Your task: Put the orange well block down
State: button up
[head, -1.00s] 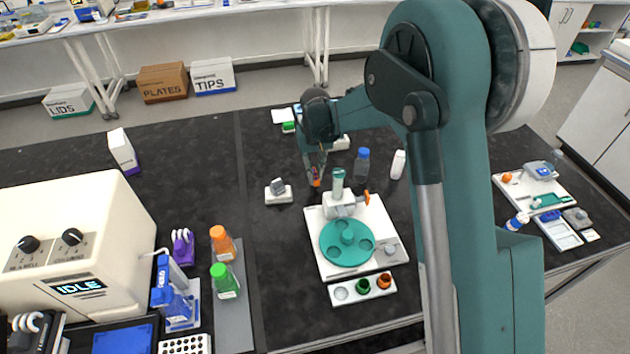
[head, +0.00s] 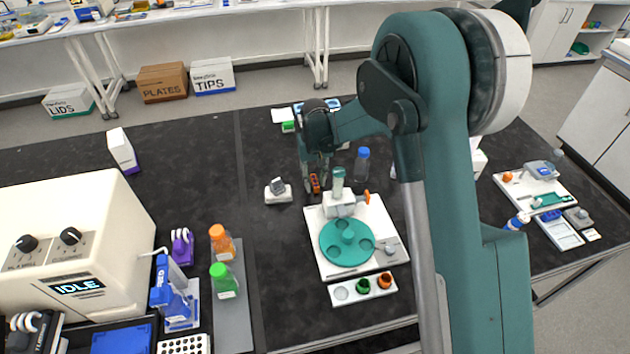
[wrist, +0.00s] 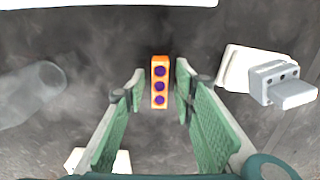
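The orange well block (wrist: 160,84) has a row of purple wells. In the wrist view it lies between the fingers of my gripper (wrist: 160,88), with dark bench visible beside it. The fingers are spread and stand apart from its sides. In the head view the block (head: 314,184) shows low between the fingertips of my gripper (head: 315,186), at the bench top, just behind the white board. Its underside is not visible, so its contact with the bench cannot be seen directly.
A white board with a green round rack (head: 347,243) stands in front of the gripper. A small grey-and-white device (head: 278,190) is to its left, and a blue-capped bottle (head: 362,165) to its right. Bare black bench (head: 270,150) lies behind and left.

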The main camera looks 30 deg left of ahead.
aim_at(315, 182)
jog(key=shift+r, duration=0.15)
notch_tip(315, 182, up, 12)
jog(key=p, duration=0.1)
dwell(0.9)
dwell(0.5)
jog(key=shift+r, duration=0.1)
